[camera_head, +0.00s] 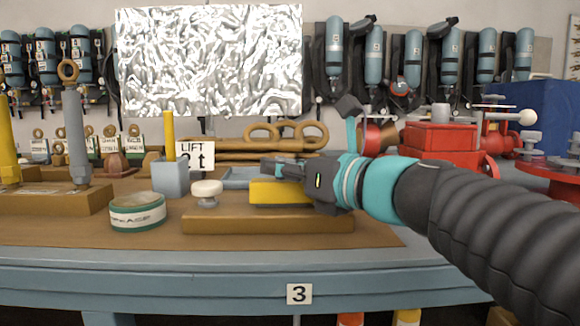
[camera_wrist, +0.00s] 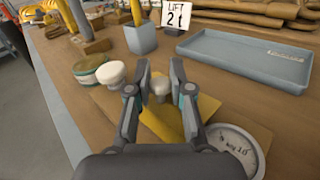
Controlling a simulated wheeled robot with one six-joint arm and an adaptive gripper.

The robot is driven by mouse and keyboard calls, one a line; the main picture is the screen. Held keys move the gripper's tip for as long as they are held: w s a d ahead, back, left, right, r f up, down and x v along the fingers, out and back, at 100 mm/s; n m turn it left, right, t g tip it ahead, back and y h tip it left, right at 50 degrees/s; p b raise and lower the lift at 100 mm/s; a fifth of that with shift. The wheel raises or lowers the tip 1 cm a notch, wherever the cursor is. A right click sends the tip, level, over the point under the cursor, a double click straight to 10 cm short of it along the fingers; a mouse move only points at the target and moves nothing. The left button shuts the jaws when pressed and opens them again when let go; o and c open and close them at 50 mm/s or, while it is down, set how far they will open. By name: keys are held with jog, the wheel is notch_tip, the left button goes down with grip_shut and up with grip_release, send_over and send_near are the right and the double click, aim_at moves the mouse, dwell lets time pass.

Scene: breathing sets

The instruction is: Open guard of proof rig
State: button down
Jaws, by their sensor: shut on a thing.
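The proof rig has a wooden base (camera_head: 268,222) at the front middle of the bench. Its yellow guard (camera_head: 278,193) lies low over the base and looks closed; it also shows in the wrist view (camera_wrist: 162,121). A pale knob (camera_wrist: 160,88) stands at the guard's far end in the wrist view. My gripper (camera_head: 284,168) is over the guard, its fingers (camera_wrist: 162,78) on either side of this knob and shut on it. A white round button (camera_head: 206,190) stands on the base left of the guard. A round dial (camera_wrist: 238,150) lies right of the guard in the wrist view.
A green-edged tape roll (camera_head: 137,211) stands left of the rig. A blue-grey holder (camera_head: 169,179) with a yellow rod is behind it. A grey tray (camera_wrist: 245,60) lies beyond the rig. A "LIFT 2t" sign (camera_wrist: 176,16) stands behind. Red equipment (camera_head: 437,141) is at the right.

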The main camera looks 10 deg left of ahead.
jog(key=shift+r, duration=0.15)
jog(key=shift+w+a+r+m+g+h+p, duration=0.1)
jog(key=shift+w+r+m+g+h+p, duration=0.3)
jog(key=shift+m+g+h+p, duration=0.35)
jog(key=m+g, duration=0.1)
jog(key=w+m+h, duration=0.1)
jog(key=w+m+g+h, duration=0.1)
jog(key=shift+a+r+g, duration=0.25)
jog(key=shift+r+g, duration=0.1)
jog(key=w+m+g, duration=0.1)
jog(key=m+g+h, duration=0.1)
jog(key=g, duration=0.1)
jog(key=shift+w+a+h, duration=0.2)
jog(key=shift+w+h, duration=0.05)
jog(key=shift+w, duration=0.1)
jog(key=shift+w+a+f+m+g+h, duration=0.1)
jog(key=shift+w+m+g+h, duration=0.3)
jog(key=shift+g, duration=0.4)
jog(key=shift+w+a+f+m+g+h, duration=0.15)
jog(key=shift+w+m+g, duration=0.25)
jog(key=shift+g, duration=0.4)
jog(key=c, duration=1)
grip_release()
